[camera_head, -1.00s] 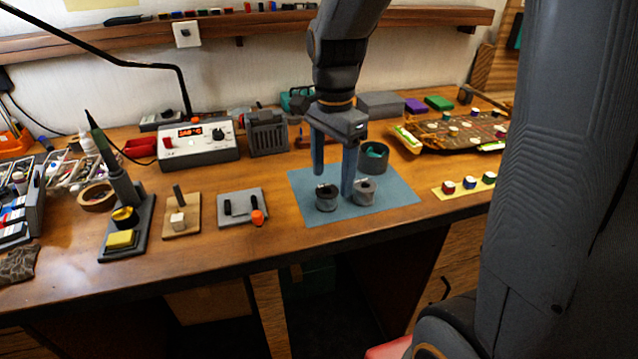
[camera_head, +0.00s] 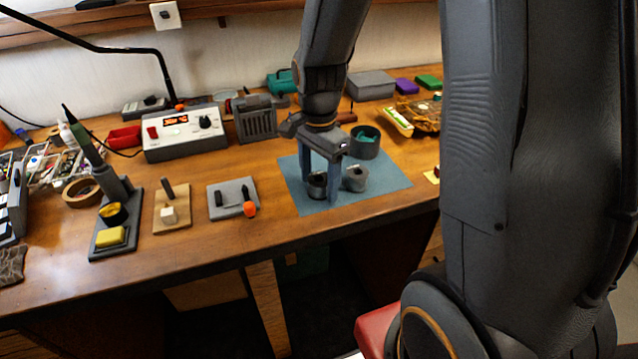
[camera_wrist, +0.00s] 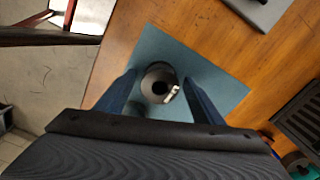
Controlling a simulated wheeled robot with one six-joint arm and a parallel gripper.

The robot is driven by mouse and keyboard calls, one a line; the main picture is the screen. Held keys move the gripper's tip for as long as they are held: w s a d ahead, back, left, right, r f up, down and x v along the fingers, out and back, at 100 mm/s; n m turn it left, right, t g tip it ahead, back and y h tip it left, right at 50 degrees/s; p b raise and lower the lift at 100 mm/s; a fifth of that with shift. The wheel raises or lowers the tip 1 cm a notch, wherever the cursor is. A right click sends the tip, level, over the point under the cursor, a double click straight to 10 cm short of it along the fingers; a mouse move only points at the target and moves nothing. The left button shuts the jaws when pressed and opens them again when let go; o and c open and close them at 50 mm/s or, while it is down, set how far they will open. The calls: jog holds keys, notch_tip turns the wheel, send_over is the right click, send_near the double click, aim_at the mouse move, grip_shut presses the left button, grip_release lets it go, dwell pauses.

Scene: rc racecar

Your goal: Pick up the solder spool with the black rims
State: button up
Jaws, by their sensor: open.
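The dark spool with black rims (camera_head: 317,185) stands upright on the blue mat (camera_head: 388,187). A lighter grey spool (camera_head: 355,179) stands just to its right. My gripper (camera_head: 319,194) is open and points down, with one finger on each side of the dark spool. In the wrist view this spool (camera_wrist: 160,77) shows from above, with its dark centre hole, between the two fingers of my gripper (camera_wrist: 158,83). Whether the fingers touch it I cannot tell. The other spool is not clearly visible in the wrist view.
A dark round pot (camera_head: 364,143) with teal contents stands behind the spools. A grey plate (camera_head: 230,200) with an orange-capped part lies to the left. A soldering station (camera_head: 185,135) is at the back left. The mat's front part is clear.

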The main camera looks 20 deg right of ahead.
jog(key=shift+c, duration=0.2)
jog(key=c, duration=1.3)
